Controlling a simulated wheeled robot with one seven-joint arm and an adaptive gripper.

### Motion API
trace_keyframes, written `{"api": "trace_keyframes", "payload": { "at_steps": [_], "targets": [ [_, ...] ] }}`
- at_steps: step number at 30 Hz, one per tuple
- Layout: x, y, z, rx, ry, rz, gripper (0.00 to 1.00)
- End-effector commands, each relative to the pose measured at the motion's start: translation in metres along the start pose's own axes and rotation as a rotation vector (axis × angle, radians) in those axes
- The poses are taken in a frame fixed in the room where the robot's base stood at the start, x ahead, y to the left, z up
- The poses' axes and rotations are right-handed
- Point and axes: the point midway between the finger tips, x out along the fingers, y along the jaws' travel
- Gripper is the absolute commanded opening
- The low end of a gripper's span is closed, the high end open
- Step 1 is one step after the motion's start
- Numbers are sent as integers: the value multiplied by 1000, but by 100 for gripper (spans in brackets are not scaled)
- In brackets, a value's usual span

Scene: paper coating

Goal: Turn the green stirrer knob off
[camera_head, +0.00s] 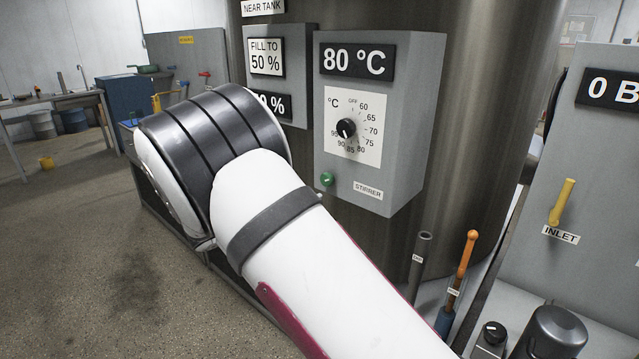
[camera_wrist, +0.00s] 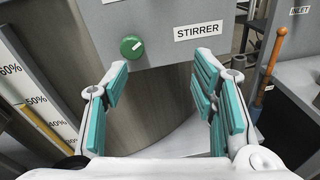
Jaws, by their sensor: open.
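The green stirrer knob (camera_head: 327,179) is on the lower front of the grey control box (camera_head: 400,150), left of the STIRRER label (camera_head: 368,190). In the wrist view the green knob (camera_wrist: 132,47) shows a short pale mark on its right side. My gripper (camera_wrist: 160,85) is open and empty, with teal pads on both fingers. The knob lies beyond the fingertips, left of the middle and above them in the wrist view, apart from both fingers. My gripper is hidden behind my arm in the head view.
The black temperature dial (camera_head: 346,129) sits above the knob under an 80 °C display (camera_head: 357,61). A yellow inlet lever (camera_head: 562,202) is on a panel at right. An orange-handled tool (camera_head: 466,252) stands between them. A level gauge (camera_wrist: 30,100) is at left in the wrist view.

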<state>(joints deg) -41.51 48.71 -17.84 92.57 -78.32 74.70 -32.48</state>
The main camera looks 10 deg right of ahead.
Motion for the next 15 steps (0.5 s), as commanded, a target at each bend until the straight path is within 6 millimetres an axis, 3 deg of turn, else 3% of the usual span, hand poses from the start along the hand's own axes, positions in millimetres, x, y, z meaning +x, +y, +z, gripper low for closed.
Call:
{"api": "trace_keyframes", "payload": {
  "at_steps": [3,8,15],
  "targets": [
    [-12,22,-18,-68,-61,71,53],
    [-15,31,-24,-100,-93,103,53],
    [18,34,-21,-99,-93,100,53]
  ]
}}
